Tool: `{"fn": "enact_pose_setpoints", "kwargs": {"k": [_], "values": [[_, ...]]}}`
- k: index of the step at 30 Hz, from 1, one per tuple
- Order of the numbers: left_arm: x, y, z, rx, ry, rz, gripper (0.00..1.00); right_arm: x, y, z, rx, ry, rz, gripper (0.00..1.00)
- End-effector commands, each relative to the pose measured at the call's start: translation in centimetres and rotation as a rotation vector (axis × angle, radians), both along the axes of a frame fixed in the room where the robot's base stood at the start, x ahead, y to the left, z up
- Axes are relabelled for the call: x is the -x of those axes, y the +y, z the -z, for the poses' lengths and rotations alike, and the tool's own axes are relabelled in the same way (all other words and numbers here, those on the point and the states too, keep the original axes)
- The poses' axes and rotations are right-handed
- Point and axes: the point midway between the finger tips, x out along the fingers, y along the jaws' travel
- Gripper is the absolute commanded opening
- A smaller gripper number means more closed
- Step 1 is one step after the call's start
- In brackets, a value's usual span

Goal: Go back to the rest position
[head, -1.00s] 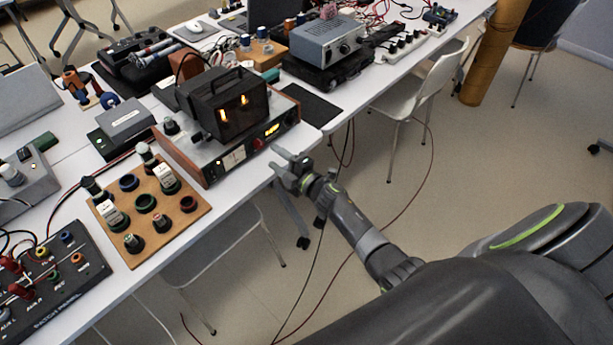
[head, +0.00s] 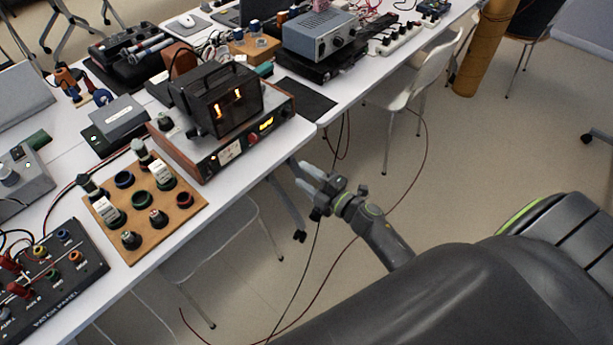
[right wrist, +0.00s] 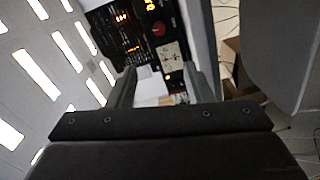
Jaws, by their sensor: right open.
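My right gripper (head: 309,179) is in the head view, in front of the table's edge and over the floor. It is open and empty, apart from the things on the table. In the right wrist view its two fingers (right wrist: 160,90) stand apart. Between and beyond them that view shows a dark device with a lit orange display (right wrist: 130,20). My left gripper is not in view.
The white table (head: 235,200) runs diagonally across the left. Near its edge stand an amplifier-like unit (head: 232,152) with a dark display box (head: 222,98) on it, and a wooden board with knobs (head: 180,212). A white chair (head: 405,95) stands beyond my arm. Loose cables hang to the floor.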

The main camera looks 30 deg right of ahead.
Motion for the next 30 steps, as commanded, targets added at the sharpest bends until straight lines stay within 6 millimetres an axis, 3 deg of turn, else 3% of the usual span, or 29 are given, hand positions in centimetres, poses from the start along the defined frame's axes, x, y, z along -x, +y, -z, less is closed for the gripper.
{"fn": "enact_pose_setpoints", "kwargs": {"k": [8, 11, 14, 17, 21, 23, 27, 30], "values": [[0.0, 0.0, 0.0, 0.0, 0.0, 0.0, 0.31, 0.0, 0.0, 0.0, -0.001, 0.001, 0.001, 0.46], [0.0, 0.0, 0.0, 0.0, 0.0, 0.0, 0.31, 0.3, -0.4, 1.2, -0.025, 0.033, 0.024, 0.46], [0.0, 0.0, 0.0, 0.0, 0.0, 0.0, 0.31, 1.4, -1.7, 4.8, -0.103, 0.134, 0.098, 0.46], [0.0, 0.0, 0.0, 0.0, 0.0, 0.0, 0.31, 3.9, -3.7, 10.6, -0.228, 0.296, 0.226, 0.46], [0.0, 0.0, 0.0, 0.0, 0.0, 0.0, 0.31, 9.8, -6.0, 19.4, -0.407, 0.548, 0.443, 0.46], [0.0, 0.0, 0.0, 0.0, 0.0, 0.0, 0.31, 12.9, -6.6, 22.8, -0.473, 0.651, 0.537, 0.46], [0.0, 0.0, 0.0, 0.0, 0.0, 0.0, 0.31, 21.2, -7.3, 29.6, -0.611, 0.878, 0.76, 0.46], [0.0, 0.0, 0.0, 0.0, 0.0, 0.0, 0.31, 27.8, -7.1, 33.5, -0.692, 1.032, 0.921, 0.46]]}}
